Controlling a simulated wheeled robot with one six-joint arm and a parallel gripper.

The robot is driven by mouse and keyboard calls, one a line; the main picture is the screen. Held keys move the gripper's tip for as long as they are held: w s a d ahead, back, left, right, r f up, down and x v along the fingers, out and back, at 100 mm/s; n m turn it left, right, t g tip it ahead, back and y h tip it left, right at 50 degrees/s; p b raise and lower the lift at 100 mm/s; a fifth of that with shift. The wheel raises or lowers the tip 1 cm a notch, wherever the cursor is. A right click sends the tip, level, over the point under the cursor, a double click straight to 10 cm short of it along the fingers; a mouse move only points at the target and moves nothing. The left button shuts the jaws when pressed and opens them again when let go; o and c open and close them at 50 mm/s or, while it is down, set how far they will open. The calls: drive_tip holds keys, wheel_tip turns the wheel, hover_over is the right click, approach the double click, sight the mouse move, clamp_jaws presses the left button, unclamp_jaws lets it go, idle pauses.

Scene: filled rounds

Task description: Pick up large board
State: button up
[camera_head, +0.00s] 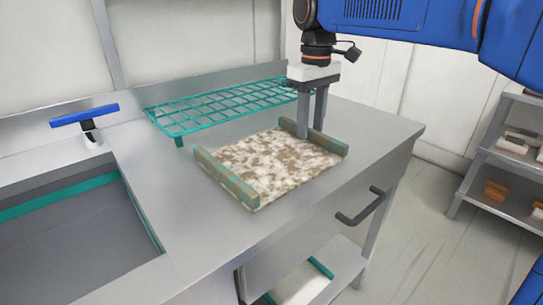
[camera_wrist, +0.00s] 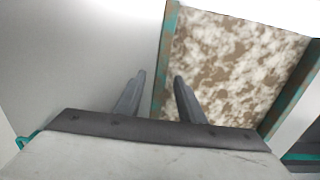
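The large board (camera_head: 268,165) lies flat on the metal counter. Its top is mottled brown and white, and green rails run along two opposite sides. My gripper (camera_head: 310,132) points down at the board's far right rail (camera_head: 328,143). The fingers are apart. In the wrist view, the fingertips of my gripper (camera_wrist: 159,76) lie on either side of the near rail (camera_wrist: 166,55), one over the bare counter and one over the board's mottled top (camera_wrist: 230,60). Whether a finger touches the rail I cannot tell.
A teal wire rack (camera_head: 215,108) stands on the counter behind the board. A sink (camera_head: 70,235) with a blue-handled tap (camera_head: 85,116) is at the left. A drawer handle (camera_head: 360,207) sticks out below the counter. Shelves (camera_head: 500,165) with small blocks stand at the right.

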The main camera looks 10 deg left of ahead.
clamp_jaws()
